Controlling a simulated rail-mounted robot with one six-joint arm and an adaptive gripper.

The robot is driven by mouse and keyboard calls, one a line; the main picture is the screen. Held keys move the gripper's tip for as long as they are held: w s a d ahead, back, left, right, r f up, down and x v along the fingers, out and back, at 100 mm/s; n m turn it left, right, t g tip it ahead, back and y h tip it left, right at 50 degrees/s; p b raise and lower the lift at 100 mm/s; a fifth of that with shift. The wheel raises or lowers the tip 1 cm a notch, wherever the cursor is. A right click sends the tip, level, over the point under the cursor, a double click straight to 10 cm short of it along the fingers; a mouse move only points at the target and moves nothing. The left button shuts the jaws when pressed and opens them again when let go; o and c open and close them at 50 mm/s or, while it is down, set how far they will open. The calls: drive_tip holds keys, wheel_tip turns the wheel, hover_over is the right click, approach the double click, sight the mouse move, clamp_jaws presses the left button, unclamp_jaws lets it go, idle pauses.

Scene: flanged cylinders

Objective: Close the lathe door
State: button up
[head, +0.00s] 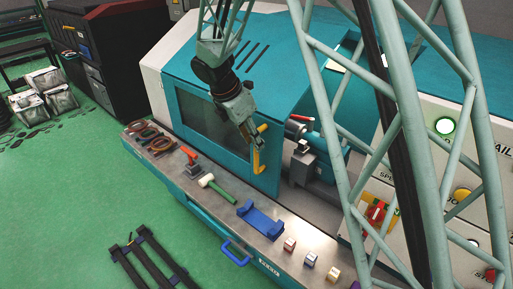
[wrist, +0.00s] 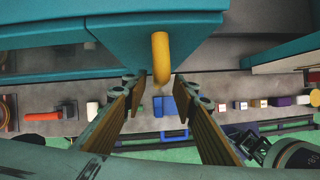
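The teal lathe door (head: 205,112) has a dark window and a yellow handle (head: 257,163) at its right edge. To the right of the door, the machine interior is exposed. In the wrist view, the teal door (wrist: 120,36) fills the upper left and the yellow handle (wrist: 161,58) hangs at the upper middle. My gripper (head: 260,142) is at the upper part of the handle. In the wrist view, my gripper (wrist: 158,82) is open, with the handle's near end between the two fingertips and space on both sides. Contact is not visible.
A metal ledge (head: 225,217) in front of the door carries a green-handled mallet (head: 217,190), a blue bracket (head: 260,219) and several small blocks. A lattice frame crosses the right side. A control panel (head: 445,155) stands at the right. Green floor lies in front.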

drive_tip(key=shift+x, duration=1.85)
drive_tip(key=shift+c, duration=0.9)
clamp_jaws()
